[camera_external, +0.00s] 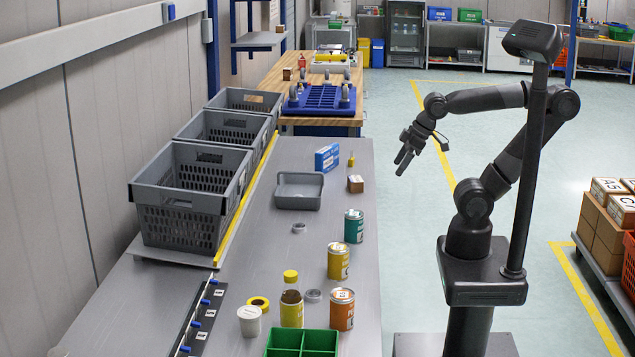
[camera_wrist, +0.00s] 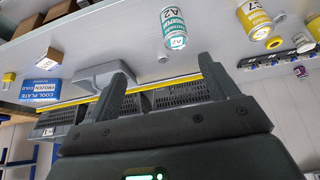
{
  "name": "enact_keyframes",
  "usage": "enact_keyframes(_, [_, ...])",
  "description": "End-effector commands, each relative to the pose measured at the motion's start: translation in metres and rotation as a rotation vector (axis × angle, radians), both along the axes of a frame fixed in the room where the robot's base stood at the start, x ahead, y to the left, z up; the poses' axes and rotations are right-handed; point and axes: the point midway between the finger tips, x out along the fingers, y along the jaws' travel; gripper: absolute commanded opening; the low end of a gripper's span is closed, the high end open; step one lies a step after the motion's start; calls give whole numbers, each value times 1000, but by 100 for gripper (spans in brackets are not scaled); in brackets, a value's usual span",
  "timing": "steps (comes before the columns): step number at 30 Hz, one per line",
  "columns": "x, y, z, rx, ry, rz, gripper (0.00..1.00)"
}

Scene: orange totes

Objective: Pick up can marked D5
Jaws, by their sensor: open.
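Three cans stand upright along the right side of the grey table: a teal one (camera_external: 354,228), a yellow one (camera_external: 338,263) and an orange one (camera_external: 342,312). In the wrist view the teal can (camera_wrist: 173,28) reads A2, and the yellow can (camera_wrist: 255,22) has a label that looks like C7. I cannot read D5 on any can; the orange can's lid mark is too small to make out. My gripper (camera_external: 402,160) is open and empty, in the air right of the table's far end. Its two spread fingers show in the wrist view (camera_wrist: 168,68).
A grey tray (camera_external: 299,191), blue box (camera_external: 327,158) and small brown box (camera_external: 355,184) stand farther back. Grey crates (camera_external: 183,200) line the left.

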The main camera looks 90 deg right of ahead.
Motion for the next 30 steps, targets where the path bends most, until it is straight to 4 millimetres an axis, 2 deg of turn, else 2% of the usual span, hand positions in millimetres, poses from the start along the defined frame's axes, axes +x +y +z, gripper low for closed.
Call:
enact_keyframes(4, [3, 2, 1, 1, 2, 5, 79])
enact_keyframes(7, [15, 10, 4, 2, 10, 22, 79])
enact_keyframes(11, [44, 33, 10, 3, 26, 64, 79])
enact_keyframes(14, [71, 60, 13, 3, 40, 102, 79])
enact_keyframes(18, [105, 105, 13, 2, 55, 152, 79])
enact_keyframes(23, [136, 168, 4, -1, 70, 214, 79])
enact_keyframes(27, [155, 232, -10, -6, 80, 268, 79])
enact_keyframes(30, [161, 281, -24, -11, 87, 308, 79])
